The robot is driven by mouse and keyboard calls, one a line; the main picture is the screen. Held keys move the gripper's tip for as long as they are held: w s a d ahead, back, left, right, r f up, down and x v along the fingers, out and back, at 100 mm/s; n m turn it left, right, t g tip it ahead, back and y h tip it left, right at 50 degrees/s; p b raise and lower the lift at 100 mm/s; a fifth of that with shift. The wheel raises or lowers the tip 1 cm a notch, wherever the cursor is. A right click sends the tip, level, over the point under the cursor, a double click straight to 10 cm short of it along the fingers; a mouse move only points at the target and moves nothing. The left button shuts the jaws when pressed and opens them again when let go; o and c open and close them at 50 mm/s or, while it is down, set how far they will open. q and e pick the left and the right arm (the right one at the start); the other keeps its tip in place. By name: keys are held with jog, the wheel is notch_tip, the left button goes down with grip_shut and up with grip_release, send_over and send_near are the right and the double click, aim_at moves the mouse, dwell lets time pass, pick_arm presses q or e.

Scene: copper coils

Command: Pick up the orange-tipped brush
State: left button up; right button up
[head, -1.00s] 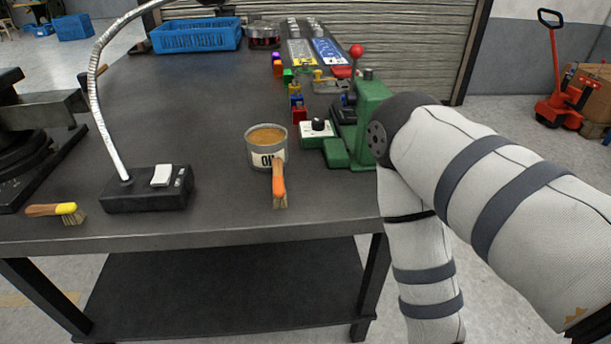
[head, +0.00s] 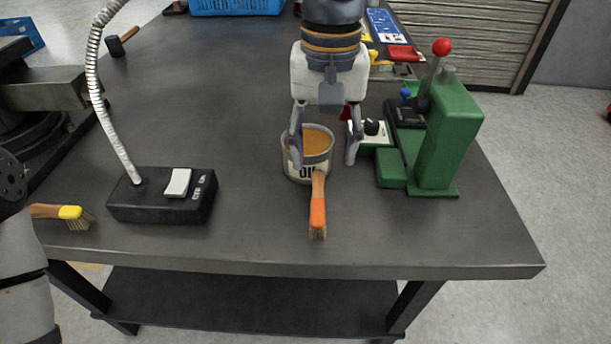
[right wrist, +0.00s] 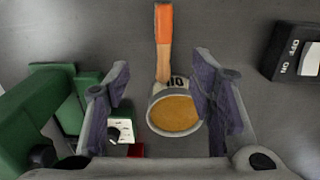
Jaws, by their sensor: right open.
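The orange-tipped brush (head: 318,208) lies on the table in front of the oil can (head: 316,142). Its bristles point toward the table's front edge, and its wooden end is at the can's front side. In the right wrist view the brush (right wrist: 164,28) is at the top centre, with the can (right wrist: 172,114) below it. My right gripper (head: 324,158) is open and empty, pointing down, with its fingers on either side of the can in the picture. Its fingers (right wrist: 162,80) also frame the can in the wrist view. My left gripper is out of view.
A green lever press (head: 447,140) with a red knob stands close right of the gripper. A black lamp base (head: 150,208) and a yellow-tipped brush (head: 62,212) lie left. A blue crate (head: 238,6) is at the back. The table front is clear right of the brush.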

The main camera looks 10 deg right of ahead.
aim_at(318, 200)
jog(key=f, duration=0.7)
jog(key=f+b, duration=0.1)
jog(key=f, duration=0.3)
jog(key=shift+s+a+f, duration=0.35)
jog(key=shift+a, duration=0.05)
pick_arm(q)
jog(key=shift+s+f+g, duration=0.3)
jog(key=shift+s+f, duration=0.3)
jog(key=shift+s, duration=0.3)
pick_arm(e)
grip_shut()
